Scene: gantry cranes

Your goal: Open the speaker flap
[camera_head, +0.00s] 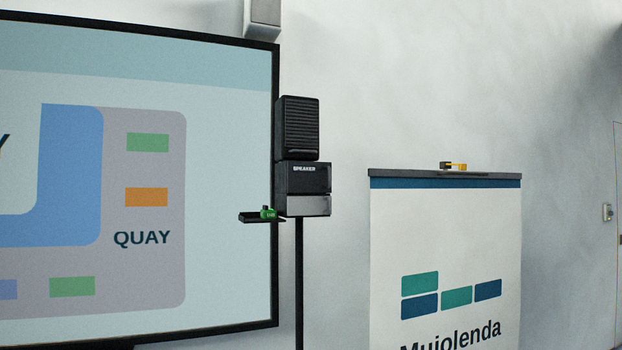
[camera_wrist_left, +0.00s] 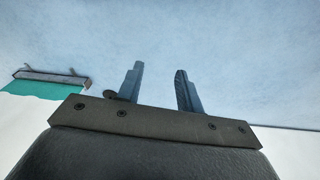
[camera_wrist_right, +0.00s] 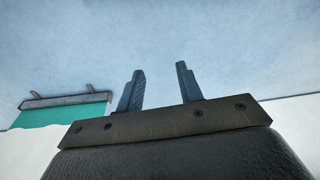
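A black speaker (camera_head: 297,128) with a ribbed front stands on top of a dark box marked "SPEAKER" (camera_head: 304,179), on a thin black pole (camera_head: 299,280). A grey panel (camera_head: 307,206) covers the box's lower front; it looks closed, and I take it for the flap. My left gripper (camera_wrist_left: 160,88) shows in its wrist view with its two fingers apart and nothing between them. My right gripper (camera_wrist_right: 160,88) likewise has its fingers apart and empty in its wrist view. Neither gripper shows in the head view, so both are away from the speaker there.
A small shelf (camera_head: 260,217) with a green item (camera_head: 267,212) juts out left of the box. A large screen (camera_head: 215,60) stands on the left. A white roll-up banner (camera_head: 445,230) stands to the right, with a yellow item (camera_head: 458,167) above it.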

